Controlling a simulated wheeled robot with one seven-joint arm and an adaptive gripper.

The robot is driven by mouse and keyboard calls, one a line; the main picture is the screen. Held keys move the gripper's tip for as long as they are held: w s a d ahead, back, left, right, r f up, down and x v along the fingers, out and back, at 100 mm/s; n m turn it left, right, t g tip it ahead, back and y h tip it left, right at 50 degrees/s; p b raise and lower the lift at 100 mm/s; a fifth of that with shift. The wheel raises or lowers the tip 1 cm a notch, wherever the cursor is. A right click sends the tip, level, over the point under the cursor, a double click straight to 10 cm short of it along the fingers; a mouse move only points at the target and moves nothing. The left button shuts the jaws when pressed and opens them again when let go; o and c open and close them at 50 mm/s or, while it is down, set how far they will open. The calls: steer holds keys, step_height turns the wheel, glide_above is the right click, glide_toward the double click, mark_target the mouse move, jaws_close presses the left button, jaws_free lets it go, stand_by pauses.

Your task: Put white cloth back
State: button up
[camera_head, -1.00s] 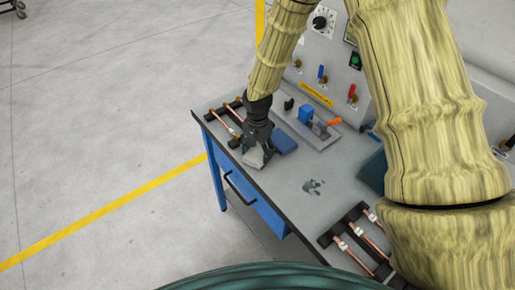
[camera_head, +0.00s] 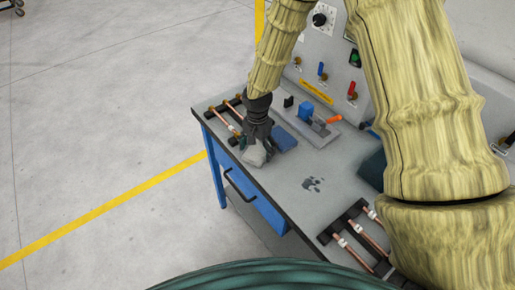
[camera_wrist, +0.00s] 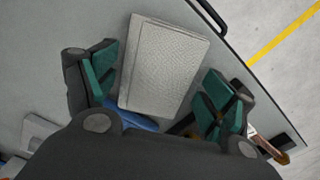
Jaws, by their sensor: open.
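The white cloth (camera_head: 255,156) lies on the workbench near its front edge, just below my gripper (camera_head: 257,142). In the wrist view the cloth (camera_wrist: 163,65) is a folded, textured pale rectangle. It sits between the two green-padded fingers of my gripper (camera_wrist: 160,90), which are spread apart. Gaps show between the cloth and the fingers, widest on the right. A blue cloth or pad (camera_head: 283,138) lies on the bench right beside the gripper; part of it shows under the gripper body in the wrist view (camera_wrist: 138,121).
Copper tubes on black holders lie at the bench's back left (camera_head: 228,122) and front right (camera_head: 365,235). A grey plate with a blue clamp (camera_head: 307,112) stands behind. A control panel (camera_head: 330,60) rises at the back.

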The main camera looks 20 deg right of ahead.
mark_target(257, 151)
step_height(257, 151, up, 12)
steer(key=b, duration=0.4)
stand_by(0.4)
